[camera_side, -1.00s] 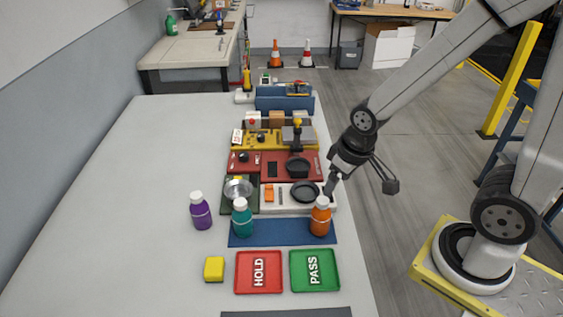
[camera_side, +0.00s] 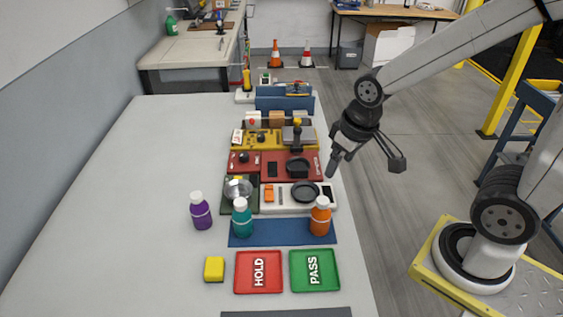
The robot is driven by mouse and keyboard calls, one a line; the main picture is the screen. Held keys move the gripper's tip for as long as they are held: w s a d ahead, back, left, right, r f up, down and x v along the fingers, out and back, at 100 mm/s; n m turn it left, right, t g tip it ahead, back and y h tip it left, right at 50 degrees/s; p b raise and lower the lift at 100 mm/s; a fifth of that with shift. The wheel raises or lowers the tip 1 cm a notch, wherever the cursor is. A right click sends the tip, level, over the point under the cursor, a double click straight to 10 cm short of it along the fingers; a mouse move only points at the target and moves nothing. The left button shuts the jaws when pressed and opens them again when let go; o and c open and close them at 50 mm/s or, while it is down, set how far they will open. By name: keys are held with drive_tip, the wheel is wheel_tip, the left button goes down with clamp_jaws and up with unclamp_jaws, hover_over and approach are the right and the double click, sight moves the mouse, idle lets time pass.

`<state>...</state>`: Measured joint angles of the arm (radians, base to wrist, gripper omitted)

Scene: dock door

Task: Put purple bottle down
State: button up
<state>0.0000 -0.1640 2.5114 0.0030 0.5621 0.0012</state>
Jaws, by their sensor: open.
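The purple bottle (camera_side: 201,214) with a white cap stands upright on the grey table, left of the blue mat (camera_side: 283,237). A teal bottle (camera_side: 242,222) and an orange bottle (camera_side: 320,220) stand upright on the mat. My gripper (camera_side: 366,164) is open and empty, raised past the table's right edge, above and right of the orange bottle. It is well apart from the purple bottle and touches nothing.
A red HOLD tray (camera_side: 258,285), a green PASS tray (camera_side: 315,282) and a yellow block (camera_side: 214,268) lie in front. Several device panels, among them a red one (camera_side: 250,163), line the table behind the bottles. The table's left side is clear.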

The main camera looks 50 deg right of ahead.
sight(191, 205)
drive_tip(key=w+a+m+t+y, duration=0.2)
drive_tip(key=w+a+m+y, duration=0.5)
drive_tip(key=w+m, duration=0.45)
drive_tip(key=w+a+m+t+y, duration=0.1)
drive_tip(key=w+a+m+y, duration=0.4)
drive_tip(key=w+a+m, duration=0.45)
wheel_tip(191, 205, down, 12)
drive_tip(key=w+d+m, duration=0.1)
drive_tip(key=m, duration=0.2)
drive_tip(key=shift+w+r+x, duration=0.1)
drive_tip(key=shift+x, duration=1.1)
drive_tip(key=shift+w+r+x, duration=0.1)
drive_tip(key=shift+x, duration=1.15)
drive_tip(key=shift+w+r+x, duration=0.15)
drive_tip(key=shift+x, duration=1.05)
clamp_jaws()
